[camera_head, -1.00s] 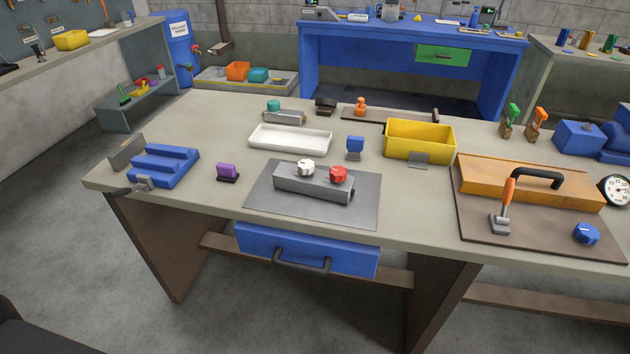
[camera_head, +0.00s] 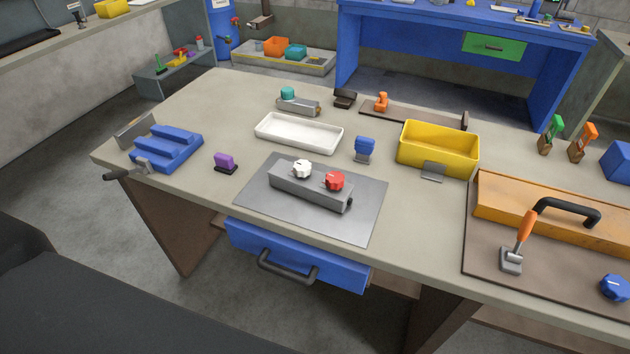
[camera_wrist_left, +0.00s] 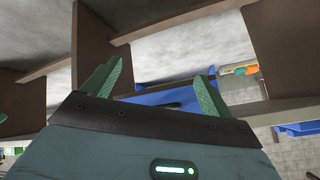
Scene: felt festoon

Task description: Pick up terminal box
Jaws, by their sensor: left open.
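I cannot tell for certain which item is the terminal box. A long grey box (camera_head: 310,187) with a white knob (camera_head: 302,169) and a red knob (camera_head: 334,181) lies on a grey metal plate (camera_head: 362,212) mid-table. A small purple block (camera_head: 226,161) on a dark base and a blue block (camera_head: 365,147) on a grey base stand to either side. My left gripper (camera_wrist_left: 158,72) shows in the left wrist view with its green fingers apart and nothing between the tips. Its fingers are not seen in the head view. My right gripper is not in view.
A blue drawer (camera_head: 296,257) with a dark handle sits under the table's front edge. On the table are a blue slotted block (camera_head: 165,148), a white tray (camera_head: 299,133), a yellow bin (camera_head: 438,149) and an orange box (camera_head: 550,215) with a black handle. Bare tabletop lies between them.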

